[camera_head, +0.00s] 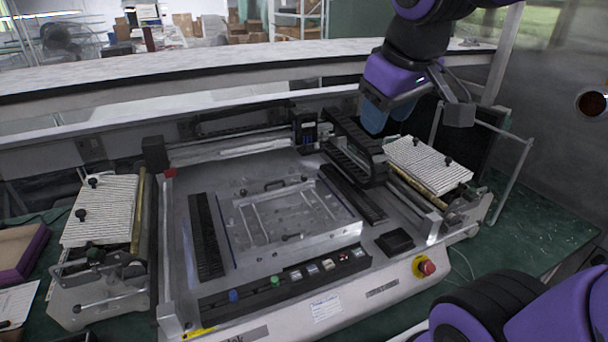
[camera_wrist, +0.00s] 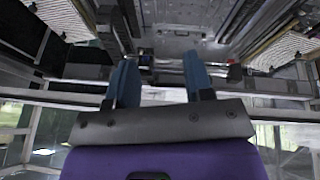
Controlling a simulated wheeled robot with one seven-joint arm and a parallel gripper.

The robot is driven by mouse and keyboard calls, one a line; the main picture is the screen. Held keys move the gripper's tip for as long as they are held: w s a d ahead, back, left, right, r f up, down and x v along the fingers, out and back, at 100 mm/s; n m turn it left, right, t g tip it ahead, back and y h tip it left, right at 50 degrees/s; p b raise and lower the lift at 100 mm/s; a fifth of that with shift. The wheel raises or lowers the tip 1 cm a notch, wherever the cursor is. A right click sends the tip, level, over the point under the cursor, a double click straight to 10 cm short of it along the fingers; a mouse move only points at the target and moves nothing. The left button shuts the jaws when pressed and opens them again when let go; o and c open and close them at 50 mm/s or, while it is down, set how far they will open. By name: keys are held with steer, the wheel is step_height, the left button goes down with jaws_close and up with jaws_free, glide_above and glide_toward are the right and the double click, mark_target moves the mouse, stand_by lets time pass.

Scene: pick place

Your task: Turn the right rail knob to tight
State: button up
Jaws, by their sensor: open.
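A grey bench machine (camera_head: 182,240) fills the middle of the head view. On its right side is a white ribbed plate (camera_head: 425,168) with small black knobs, one of them near its right end (camera_head: 448,161). Dark round fittings (camera_head: 453,217) sit at the plate's front end; I cannot tell which part is the right rail knob, or how it is turned. My gripper (camera_head: 386,120) hangs above and behind the ribbed plate, at the machine's rear right. Its two blue fingers are apart and empty, also in the wrist view (camera_wrist: 158,65). They touch no knob that I can see.
A black cable chain (camera_head: 352,145) and a thin metal frame (camera_head: 512,180) stand close to the plate. A red stop button (camera_head: 427,267) is at the front right. A similar ribbed plate (camera_head: 100,212) is on the left. Green table (camera_head: 510,235) is clear at the right.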

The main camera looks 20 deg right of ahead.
steer(key=w+f+n+g, duration=0.1)
steer(key=w+n, duration=0.3)
steer(key=w, duration=0.7)
steer(key=n+g+y, duration=0.1)
steer(key=n+g, duration=0.3)
steer(key=n, duration=0.6)
glide_above(304, 176)
step_height(304, 176, down, 23)
step_height(304, 176, down, 10)
steer(key=shift+f, duration=0.1)
jaws_close()
